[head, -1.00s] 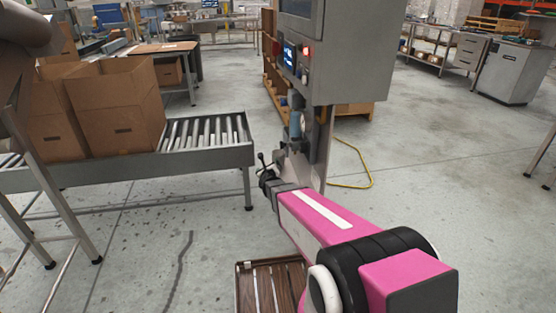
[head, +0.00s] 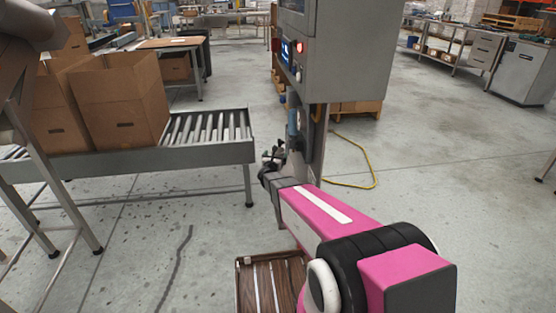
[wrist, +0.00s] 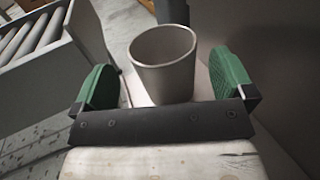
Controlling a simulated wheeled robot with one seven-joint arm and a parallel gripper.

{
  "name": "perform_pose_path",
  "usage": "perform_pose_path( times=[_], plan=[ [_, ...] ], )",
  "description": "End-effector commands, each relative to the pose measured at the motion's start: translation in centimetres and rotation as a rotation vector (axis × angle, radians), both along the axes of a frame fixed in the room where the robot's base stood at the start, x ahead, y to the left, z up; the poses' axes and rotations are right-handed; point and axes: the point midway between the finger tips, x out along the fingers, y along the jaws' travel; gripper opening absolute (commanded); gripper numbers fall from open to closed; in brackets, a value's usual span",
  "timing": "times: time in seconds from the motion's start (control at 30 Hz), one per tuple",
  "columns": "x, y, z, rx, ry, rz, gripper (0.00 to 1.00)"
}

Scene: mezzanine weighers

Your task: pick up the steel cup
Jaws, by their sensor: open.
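The steel cup (wrist: 165,65) is a plain grey, open-topped cup in the wrist view. It stands upright on a pale surface, between and just beyond the two green finger pads of my gripper (wrist: 168,86). The pads are wide apart, and a gap shows on each side of the cup. The cup's lower front is close behind the dark bar of my gripper. In the head view my gripper (head: 272,160) is small and dark, beside the grey post; I cannot make out the cup there.
A grey control cabinet (head: 345,50) stands on a post just behind my gripper. A roller conveyor (head: 205,152) with cardboard boxes (head: 120,100) is at the left. A yellow hose (head: 372,170) lies on the floor. A slatted wooden piece (head: 268,285) is at the bottom.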

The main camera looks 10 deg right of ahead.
Motion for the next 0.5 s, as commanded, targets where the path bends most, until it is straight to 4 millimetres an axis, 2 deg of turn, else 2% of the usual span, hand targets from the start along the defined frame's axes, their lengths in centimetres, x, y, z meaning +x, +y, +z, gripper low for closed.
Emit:
perform_pose_path(
  times=[0.3, 0.5],
  plan=[
    [3.9, -1.7, 0.4, -0.001, 0.000, -0.001, 1.00],
    [4.4, -2.0, 0.5, -0.001, 0.000, 0.001, 1.00]
  ],
)
